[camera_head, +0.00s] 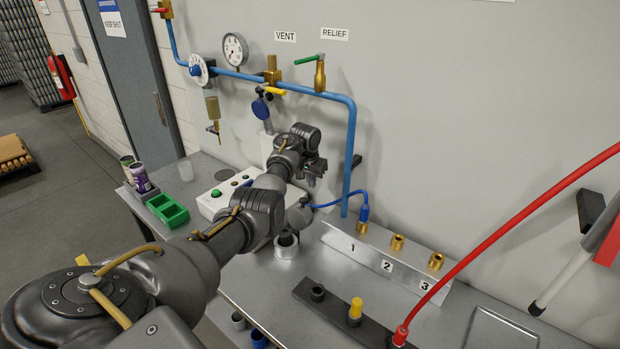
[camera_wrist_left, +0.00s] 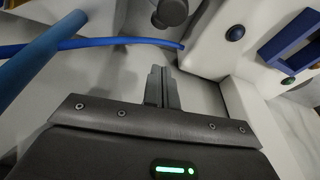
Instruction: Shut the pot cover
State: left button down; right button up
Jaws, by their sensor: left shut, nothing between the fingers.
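The pot (camera_head: 287,250) is a short silvery cylinder standing on the grey bench, partly behind my left arm. A dark piece shows in its mouth. A round grey disc (camera_head: 299,217), which looks like the pot cover, stands raised just behind and above the pot; its hinge is hidden. My left gripper (camera_head: 314,178) is shut and empty, above and behind the disc, near the wall. Its closed fingers also show in the left wrist view (camera_wrist_left: 159,84), with a dark rounded part (camera_wrist_left: 171,12) beyond them; I cannot tell whether that is the cover. My right gripper is out of view.
A white control box (camera_head: 213,206) with a green button and a green tray (camera_head: 167,210) stand left of the pot. A blue hose (camera_head: 340,203) runs to a numbered block (camera_head: 385,263) at right. A blue pipe (camera_head: 349,150) comes down the wall close to my gripper.

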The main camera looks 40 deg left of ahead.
aim_at(305, 211)
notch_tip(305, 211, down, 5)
jog(key=b, duration=0.4)
pick_arm(q)
jog(key=s+f+p, duration=0.1)
jog(key=p, duration=0.2)
jog(key=s+p, duration=0.1)
jog(key=p, duration=0.2)
jog(key=shift+s+d+f, duration=0.15)
jog(key=shift+d+f, duration=0.1)
jog(key=shift+f, duration=0.15)
jog(key=shift+s+p, duration=0.4)
jog(key=shift+p, duration=0.25)
jog(key=shift+s+f, duration=0.15)
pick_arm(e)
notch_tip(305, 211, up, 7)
pick_arm(q)
jog(key=shift+d, duration=0.1)
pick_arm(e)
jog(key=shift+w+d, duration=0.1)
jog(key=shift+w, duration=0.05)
